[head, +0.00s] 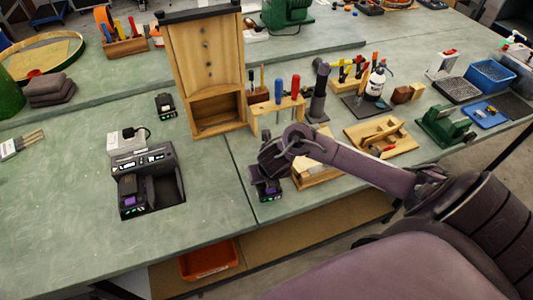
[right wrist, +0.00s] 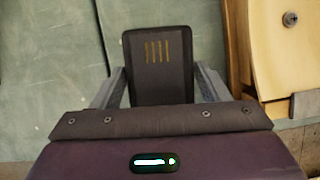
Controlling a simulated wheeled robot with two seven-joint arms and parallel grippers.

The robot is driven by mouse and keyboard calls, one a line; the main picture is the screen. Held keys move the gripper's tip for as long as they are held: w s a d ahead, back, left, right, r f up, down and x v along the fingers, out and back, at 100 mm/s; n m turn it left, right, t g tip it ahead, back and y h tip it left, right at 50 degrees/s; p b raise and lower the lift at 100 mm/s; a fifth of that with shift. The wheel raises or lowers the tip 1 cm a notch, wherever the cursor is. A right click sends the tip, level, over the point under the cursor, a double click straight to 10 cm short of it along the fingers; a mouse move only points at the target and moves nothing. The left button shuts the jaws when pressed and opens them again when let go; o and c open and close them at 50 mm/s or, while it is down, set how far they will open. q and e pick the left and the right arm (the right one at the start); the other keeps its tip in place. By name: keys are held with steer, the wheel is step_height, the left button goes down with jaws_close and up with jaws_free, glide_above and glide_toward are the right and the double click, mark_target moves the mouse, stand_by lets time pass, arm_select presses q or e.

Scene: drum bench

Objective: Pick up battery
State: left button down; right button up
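A dark battery (head: 271,189) with small green lights is at the front of the bench, partly hidden under my right gripper (head: 263,172). In the right wrist view, the battery (right wrist: 160,65) shows its black face with several yellowish contact strips. The fingers of my right gripper (right wrist: 161,85) are open on either side of it, with narrow gaps visible; its lower part is hidden by the gripper body. Another battery (head: 132,200) sits in the front of a dark charger (head: 151,160). A third black battery (head: 165,105) stands farther back. My left gripper is not in view.
A tall wooden cabinet (head: 205,65) stands behind. A wooden tool rack (head: 277,116) and a wooden tray (head: 381,139) lie beyond my right arm. An orange bin (head: 208,261) is on the lower shelf. The bench left of the charger is mostly clear.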

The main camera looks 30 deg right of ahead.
steer(key=c, duration=0.9)
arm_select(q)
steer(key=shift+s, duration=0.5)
arm_select(e)
steer(key=shift+o, duration=0.2)
steer(key=shift+w+r, duration=0.1)
steer(key=shift+r, duration=0.05)
